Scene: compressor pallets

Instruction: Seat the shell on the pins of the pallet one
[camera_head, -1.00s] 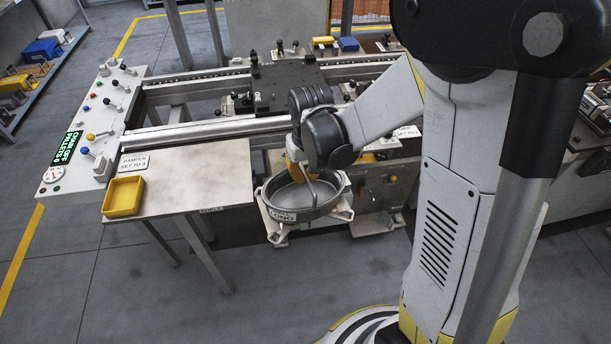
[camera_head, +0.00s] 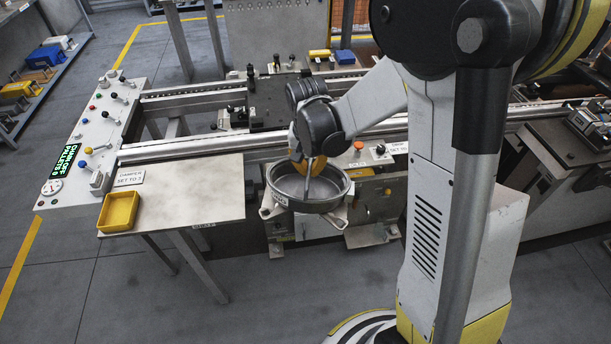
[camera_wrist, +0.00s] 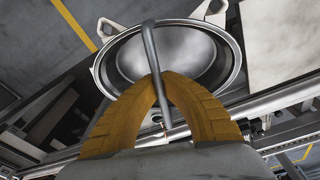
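The shell (camera_head: 335,203) is a round grey metal bowl with a thin bent rod handle across it. My gripper (camera_head: 308,163) is above it. In the wrist view, the yellow fingers of my gripper (camera_wrist: 161,80) close together around the rod, with the shell (camera_wrist: 190,50) beyond them. The shell appears to hang just above a stand with pale brackets (camera_head: 272,210). A dark pallet plate (camera_head: 270,105) lies on the conveyor behind; I cannot make out its pins or its number.
Conveyor rails (camera_head: 195,142) run behind the shell. A table (camera_head: 195,195) with a yellow bin (camera_head: 119,211) stands left, beside a control panel (camera_head: 95,140) with levers and a green display. A box with an orange button (camera_head: 359,145) is close right of the shell.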

